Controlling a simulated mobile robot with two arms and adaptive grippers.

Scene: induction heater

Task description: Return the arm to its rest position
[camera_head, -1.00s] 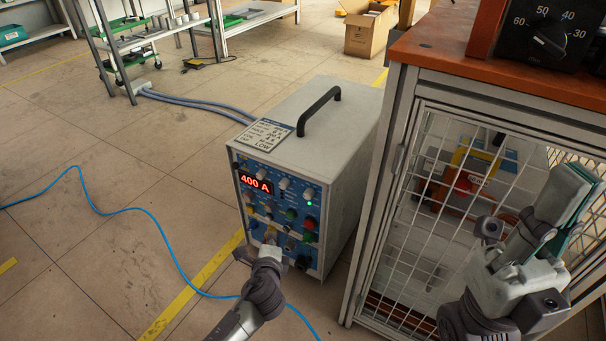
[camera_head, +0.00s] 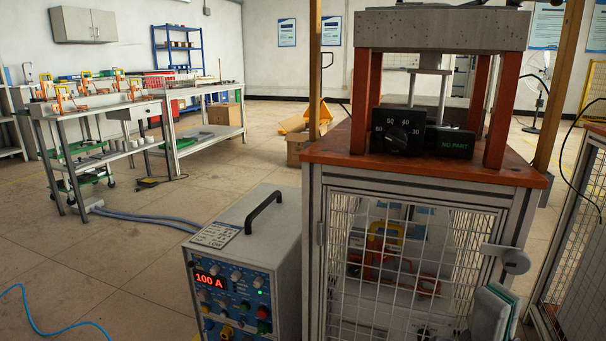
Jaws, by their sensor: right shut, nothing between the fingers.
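My right gripper (camera_head: 493,312) shows at the bottom right, in front of the wire-mesh cage door, with its pale grey and green fingers pointing up. It is shut and holds nothing; its wrist and arm are cut off by the lower edge. My left gripper is not in view. The power supply (camera_head: 270,233) is a grey box with a black top handle. Its blue front panel (camera_head: 238,307) carries knobs, buttons and a red display (camera_head: 210,280) reading 100 A.
The heater cabinet (camera_head: 428,178) has an orange top bearing a press frame (camera_head: 440,31) and a black dial unit (camera_head: 398,130); its display reads NO PART. A blue cable (camera_head: 40,325) lies on open floor, and a cardboard box (camera_head: 297,148) stands behind.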

